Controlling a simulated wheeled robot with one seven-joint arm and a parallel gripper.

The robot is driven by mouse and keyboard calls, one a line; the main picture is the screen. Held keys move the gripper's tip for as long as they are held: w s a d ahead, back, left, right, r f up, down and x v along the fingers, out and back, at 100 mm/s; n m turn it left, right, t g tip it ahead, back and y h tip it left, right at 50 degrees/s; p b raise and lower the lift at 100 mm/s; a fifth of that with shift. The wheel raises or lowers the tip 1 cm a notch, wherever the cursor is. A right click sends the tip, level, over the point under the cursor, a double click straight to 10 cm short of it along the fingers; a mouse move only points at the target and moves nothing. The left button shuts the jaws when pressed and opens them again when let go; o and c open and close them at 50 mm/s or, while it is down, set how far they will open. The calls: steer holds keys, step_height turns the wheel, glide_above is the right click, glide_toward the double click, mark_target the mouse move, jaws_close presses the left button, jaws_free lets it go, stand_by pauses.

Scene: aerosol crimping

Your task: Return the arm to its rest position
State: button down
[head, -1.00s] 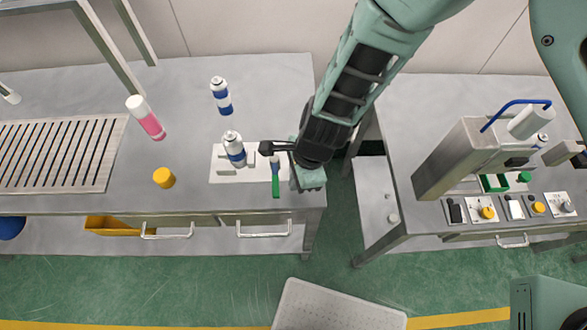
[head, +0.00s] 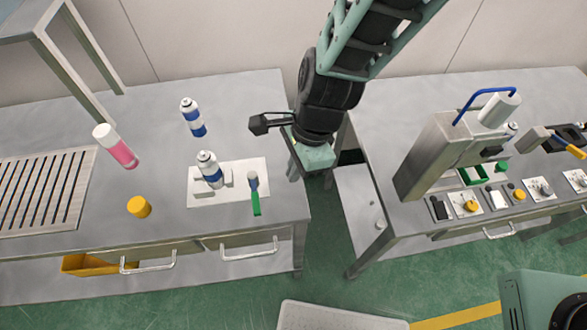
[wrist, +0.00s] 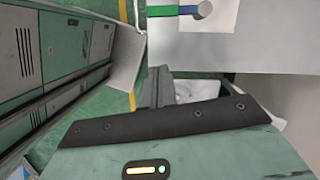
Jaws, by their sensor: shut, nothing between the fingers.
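My gripper (head: 294,170) is shut and empty. It hangs off the right end of the left bench (head: 250,105), above the gap between the two benches. In the wrist view its fingers (wrist: 156,88) are together, with nothing between them. A white plate (head: 236,196) lies on the bench to the left of my gripper. A white and blue can (head: 211,172) stands at a fixture on the plate. A green-handled tool (head: 256,203) lies at the plate's right side, apart from my gripper.
A second blue-banded can (head: 192,118), a pink bottle (head: 118,149) and a yellow cap (head: 139,207) are on the left bench. The right bench holds a crimping machine (head: 432,157) and several control boxes. A pale perforated board (head: 335,316) is low in front.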

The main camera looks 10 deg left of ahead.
stand_by(0.4)
steer(key=s+d+r+n+h+b, duration=0.1)
steer(key=s+d+r+n+b, duration=0.3)
steer(key=d+n, duration=0.5)
steer(key=s+d+r+n+t+b, duration=0.1)
steer(key=s+d+r+n+b, duration=0.2)
steer(key=d+n, duration=0.7)
step_height(320, 180, up, 2)
steer(key=shift+s+d+r+h+b, duration=0.1)
steer(key=shift+s+d+h+b, duration=0.3)
steer(key=shift+s+d, duration=0.15)
